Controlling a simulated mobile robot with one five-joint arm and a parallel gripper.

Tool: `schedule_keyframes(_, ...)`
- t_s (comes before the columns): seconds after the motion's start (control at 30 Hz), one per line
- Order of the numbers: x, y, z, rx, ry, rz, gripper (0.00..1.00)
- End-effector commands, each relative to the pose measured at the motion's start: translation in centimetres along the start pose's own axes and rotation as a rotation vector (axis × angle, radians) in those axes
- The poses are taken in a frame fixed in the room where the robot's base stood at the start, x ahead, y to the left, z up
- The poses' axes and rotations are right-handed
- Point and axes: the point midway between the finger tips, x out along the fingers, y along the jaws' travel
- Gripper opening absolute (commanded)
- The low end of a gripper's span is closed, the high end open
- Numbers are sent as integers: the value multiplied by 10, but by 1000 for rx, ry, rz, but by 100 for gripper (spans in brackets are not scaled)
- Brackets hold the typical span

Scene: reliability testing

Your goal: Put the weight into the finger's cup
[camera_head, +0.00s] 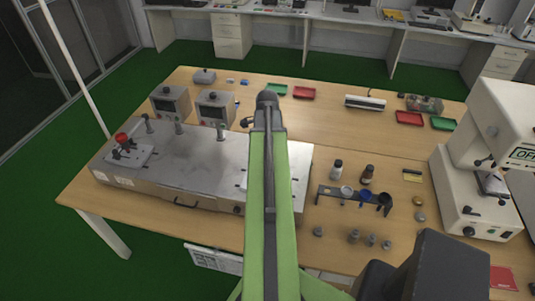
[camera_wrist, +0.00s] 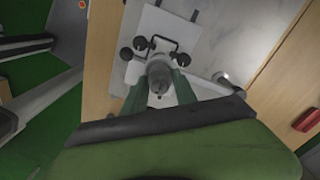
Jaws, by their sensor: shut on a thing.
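In the wrist view, my gripper (camera_wrist: 160,84) points at a metal bench unit, its green fingers on both sides of a grey cylindrical weight (camera_wrist: 158,72). It is shut on the weight. Just beyond the weight is a fixture with several black knobs (camera_wrist: 140,43) and a pale plate (camera_wrist: 165,28). The weight overlaps the fixture in this view, so I cannot tell whether they touch. I cannot make out the finger's cup. In the head view, my arm hides the gripper and the weight.
The metal unit (camera_head: 185,172) fills the table's left side, with a red-knobbed fixture (camera_head: 122,139) on it. Right of my arm are a black holder (camera_head: 325,193), bottles (camera_head: 336,169) and several small weights (camera_head: 354,237). A white machine (camera_head: 470,205) stands far right.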

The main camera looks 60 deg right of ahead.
Motion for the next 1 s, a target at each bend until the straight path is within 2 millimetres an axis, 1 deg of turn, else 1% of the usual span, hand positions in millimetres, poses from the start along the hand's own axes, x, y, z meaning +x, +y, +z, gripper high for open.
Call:
schedule_keyframes(0.03,5,0,0,0,0,0,0)
schedule_keyframes(0.1,7,0,0,0,0,0,0)
schedule_keyframes(0.4,7,0,0,1,0,0,0)
schedule_keyframes(0.6,12,0,0,1,0,0,0)
schedule_keyframes(0.9,11,0,-1,2,0,0,0)
schedule_keyframes(0.93,11,0,-1,2,0,0,36)
schedule_keyframes(1.0,11,0,-1,2,0,0,45)
